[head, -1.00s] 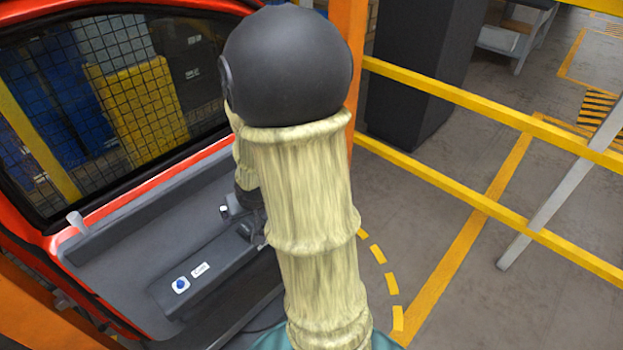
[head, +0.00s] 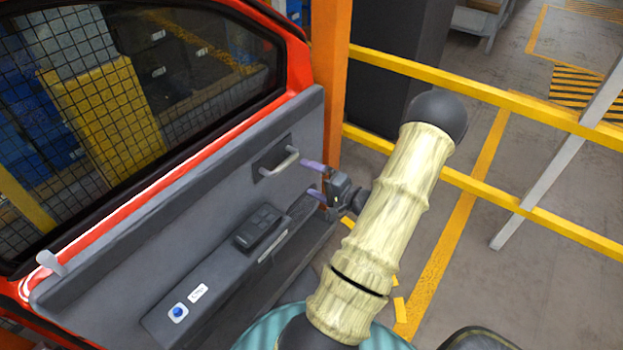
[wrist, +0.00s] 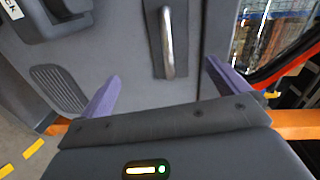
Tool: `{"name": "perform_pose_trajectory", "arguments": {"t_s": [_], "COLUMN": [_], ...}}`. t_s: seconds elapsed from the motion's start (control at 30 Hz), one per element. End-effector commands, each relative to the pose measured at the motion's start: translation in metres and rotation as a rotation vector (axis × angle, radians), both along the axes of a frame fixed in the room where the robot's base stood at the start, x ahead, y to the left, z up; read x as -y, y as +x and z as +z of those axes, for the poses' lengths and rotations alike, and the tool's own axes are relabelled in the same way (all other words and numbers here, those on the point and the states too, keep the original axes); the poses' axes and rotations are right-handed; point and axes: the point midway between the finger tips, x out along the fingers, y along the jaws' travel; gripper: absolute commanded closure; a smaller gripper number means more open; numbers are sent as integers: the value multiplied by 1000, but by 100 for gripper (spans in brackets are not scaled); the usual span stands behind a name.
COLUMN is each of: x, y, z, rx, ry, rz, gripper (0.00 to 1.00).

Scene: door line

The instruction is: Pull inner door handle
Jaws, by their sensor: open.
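The inner door handle (head: 280,163) is a light metal bar in a dark recess on the grey inner panel of the red door (head: 215,185). In the wrist view the handle (wrist: 167,45) stands upright in the picture, between my two purple fingers but beyond their tips. My gripper (head: 311,178) is open and empty, just to the right of the handle in the head view. In the wrist view my gripper (wrist: 160,70) faces the panel. The fingers look apart from the handle; the exact gap is hard to judge.
An armrest (head: 235,265) with a switch block (head: 262,228) and a blue button (head: 178,312) juts from the panel below the handle. An orange post (head: 335,90) stands at the door's right edge. Yellow rails (head: 480,95) run across the right, with open floor beyond.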

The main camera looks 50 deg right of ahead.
Motion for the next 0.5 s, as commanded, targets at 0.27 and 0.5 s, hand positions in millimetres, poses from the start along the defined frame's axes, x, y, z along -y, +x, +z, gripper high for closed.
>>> {"name": "perform_pose_trajectory", "arguments": {"t_s": [0.27,0.5], "x": [6,6], "y": [-24,-23], "z": [2,2], "rx": [102,98], "ry": [111,108], "rz": [-4,-4], "gripper": [0,0]}}
